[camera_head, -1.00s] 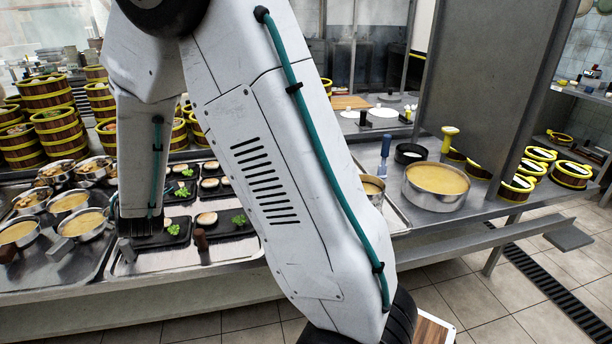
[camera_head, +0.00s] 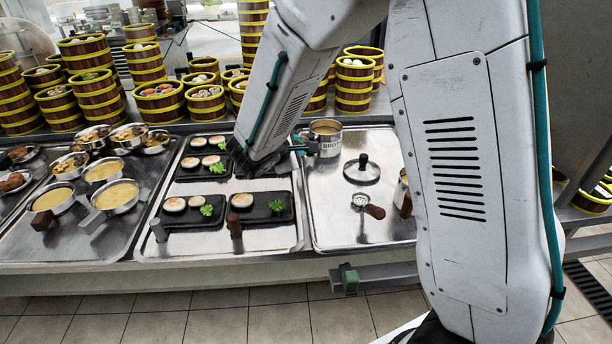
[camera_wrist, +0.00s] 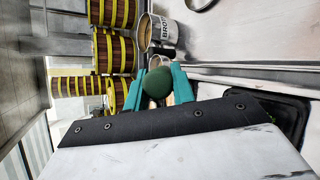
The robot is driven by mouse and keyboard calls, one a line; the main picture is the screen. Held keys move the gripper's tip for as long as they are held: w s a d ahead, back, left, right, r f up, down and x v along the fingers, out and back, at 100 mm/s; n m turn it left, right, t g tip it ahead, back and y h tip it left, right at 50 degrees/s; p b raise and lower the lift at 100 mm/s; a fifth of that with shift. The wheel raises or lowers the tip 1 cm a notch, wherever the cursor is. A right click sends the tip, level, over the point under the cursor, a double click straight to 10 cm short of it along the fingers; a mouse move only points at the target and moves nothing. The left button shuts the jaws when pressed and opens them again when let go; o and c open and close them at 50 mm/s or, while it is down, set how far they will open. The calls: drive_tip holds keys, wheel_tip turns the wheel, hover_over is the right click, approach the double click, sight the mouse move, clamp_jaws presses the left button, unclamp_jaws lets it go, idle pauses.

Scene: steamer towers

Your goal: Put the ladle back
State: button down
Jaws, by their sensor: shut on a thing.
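My gripper (camera_head: 306,147) is at the left side of a steel pot marked as broth (camera_head: 326,130), on the right-hand metal tray. In the wrist view my teal fingers (camera_wrist: 160,84) are closed around a dark green rounded end (camera_wrist: 157,82), which looks like the end of the ladle's handle. The rest of the ladle is hidden behind it, so I cannot tell whether its bowl is in the pot. The pot (camera_wrist: 153,32) also shows in the wrist view, just beyond the fingers.
A lid (camera_head: 361,171) and a small perforated utensil with a brown handle (camera_head: 374,211) lie on the right tray (camera_head: 335,228). Black plates of food (camera_head: 262,208) fill the middle tray. Steamer towers (camera_head: 98,92) stand behind. The right tray's front is mostly clear.

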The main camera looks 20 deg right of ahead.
drive_tip(key=s+a+f+m+g+h, duration=0.1)
drive_tip(key=s+m+g, duration=0.4)
drive_tip(key=s, duration=0.6)
drive_tip(key=shift+a+m+g+h, duration=0.3)
drive_tip(key=shift+a+m+h, duration=0.1)
drive_tip(key=shift+a+h, duration=0.6)
drive_tip(key=shift+a, duration=0.2)
drive_tip(key=shift+f, duration=3.4)
drive_tip(key=c, duration=1.1)
unclamp_jaws()
drive_tip(key=v, duration=0.7)
drive_tip(key=shift+s+a, duration=0.15)
drive_tip(key=shift+a, duration=0.2)
drive_tip(key=shift+r, duration=0.2)
